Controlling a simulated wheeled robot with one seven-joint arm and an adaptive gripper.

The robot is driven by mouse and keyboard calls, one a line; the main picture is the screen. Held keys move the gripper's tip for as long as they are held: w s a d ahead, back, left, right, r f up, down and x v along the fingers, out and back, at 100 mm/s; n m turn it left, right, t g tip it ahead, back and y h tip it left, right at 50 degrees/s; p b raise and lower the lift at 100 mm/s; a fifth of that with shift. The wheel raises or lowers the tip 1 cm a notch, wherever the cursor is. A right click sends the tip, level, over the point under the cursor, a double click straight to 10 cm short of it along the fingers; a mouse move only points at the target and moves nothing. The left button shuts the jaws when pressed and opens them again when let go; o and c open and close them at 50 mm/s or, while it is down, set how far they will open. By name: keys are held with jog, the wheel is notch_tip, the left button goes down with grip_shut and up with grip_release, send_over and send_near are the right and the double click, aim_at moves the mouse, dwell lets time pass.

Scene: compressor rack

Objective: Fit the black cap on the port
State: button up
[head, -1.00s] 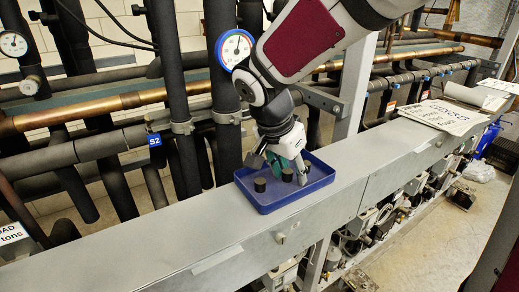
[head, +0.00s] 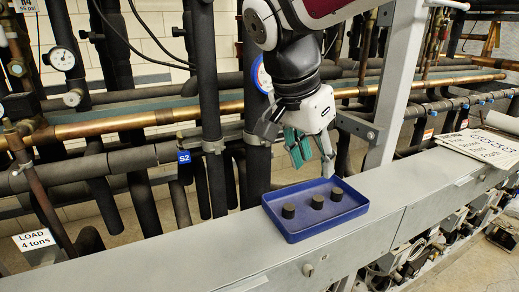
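Three short black caps stand upright in a row in the blue tray: the left cap (head: 288,211), the middle cap (head: 317,202) and the right cap (head: 336,194). My gripper (head: 312,166) hangs above the back of the tray, pointing down. Its fingers look parted, with teal parts between the silver outer links, and I see nothing held. It is clear of the caps. I cannot pick out the port for certain among the pipes.
The blue tray (head: 296,239) sits on the long grey ledge (head: 216,256). Dark insulated pipes and a copper pipe (head: 122,124) run behind it. A pressure gauge (head: 62,59) is at left. Printed signs (head: 482,147) lie on the ledge at right. The ledge left of the tray is clear.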

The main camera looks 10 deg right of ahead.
jog(key=s+d+f+n+t+y, duration=0.1)
jog(key=s+d+f+n+y, duration=0.1)
jog(key=s+n, duration=0.3)
jog(key=s+d+f+n+t+y, duration=0.1)
jog(key=s+d+f+n+t, duration=0.1)
jog(key=s+n, duration=0.4)
jog(key=s, duration=0.3)
jog(key=shift+s+f+y, duration=0.2)
jog(key=shift+y, duration=0.2)
jog(key=shift+o, duration=0.6)
